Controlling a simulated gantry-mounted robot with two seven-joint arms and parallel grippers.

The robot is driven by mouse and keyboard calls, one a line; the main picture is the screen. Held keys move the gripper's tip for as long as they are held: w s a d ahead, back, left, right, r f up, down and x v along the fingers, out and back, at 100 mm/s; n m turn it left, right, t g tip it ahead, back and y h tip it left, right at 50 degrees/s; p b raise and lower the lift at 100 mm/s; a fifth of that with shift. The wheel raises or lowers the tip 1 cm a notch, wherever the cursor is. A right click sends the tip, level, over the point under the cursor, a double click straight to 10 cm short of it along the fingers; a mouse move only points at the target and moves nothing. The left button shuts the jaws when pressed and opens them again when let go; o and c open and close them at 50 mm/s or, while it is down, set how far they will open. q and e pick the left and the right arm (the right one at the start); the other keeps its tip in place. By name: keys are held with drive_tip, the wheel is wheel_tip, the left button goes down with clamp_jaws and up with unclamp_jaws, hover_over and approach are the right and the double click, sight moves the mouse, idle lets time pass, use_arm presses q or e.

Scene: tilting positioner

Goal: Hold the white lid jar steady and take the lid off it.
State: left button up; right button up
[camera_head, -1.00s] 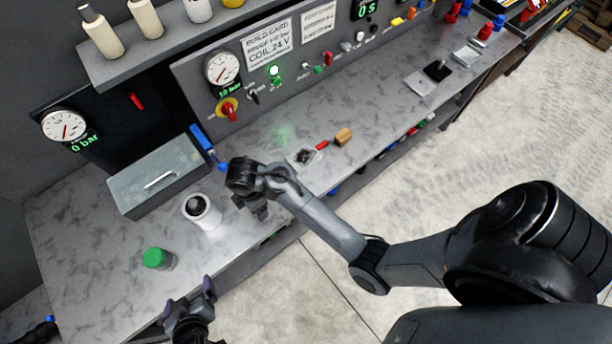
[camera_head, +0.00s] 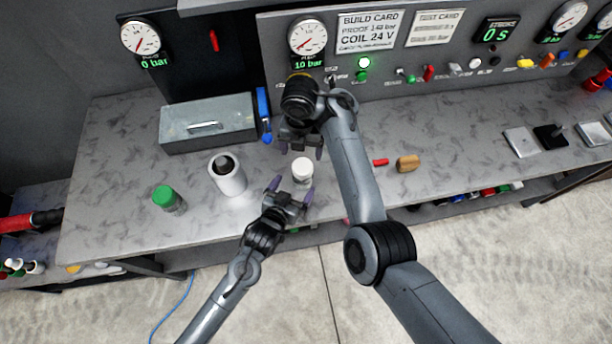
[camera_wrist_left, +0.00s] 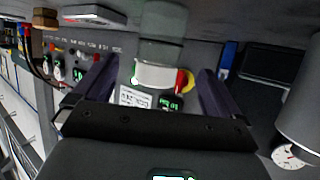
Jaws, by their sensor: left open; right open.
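The white lid jar (camera_head: 302,170) stands upright on the marbled bench, between my two grippers in the head view. In the left wrist view its white lid (camera_wrist_left: 160,75) and grey clear body show upside down, between the spread fingers. My left gripper (camera_head: 290,190) is open at the near side of the jar, its fingers pointing at it; it also shows in the left wrist view (camera_wrist_left: 158,80). I cannot tell whether the fingers touch the jar. My right gripper (camera_head: 302,151) is open, just behind and above the jar, fingers pointing down, with nothing seen between them.
A white cylinder with a dark opening (camera_head: 229,180) and a green-lidded jar (camera_head: 166,198) stand to the left. A grey metal box (camera_head: 208,134) is behind them. The panel (camera_head: 440,78) rises behind.

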use_arm(q)
drive_tip(key=x, duration=0.8)
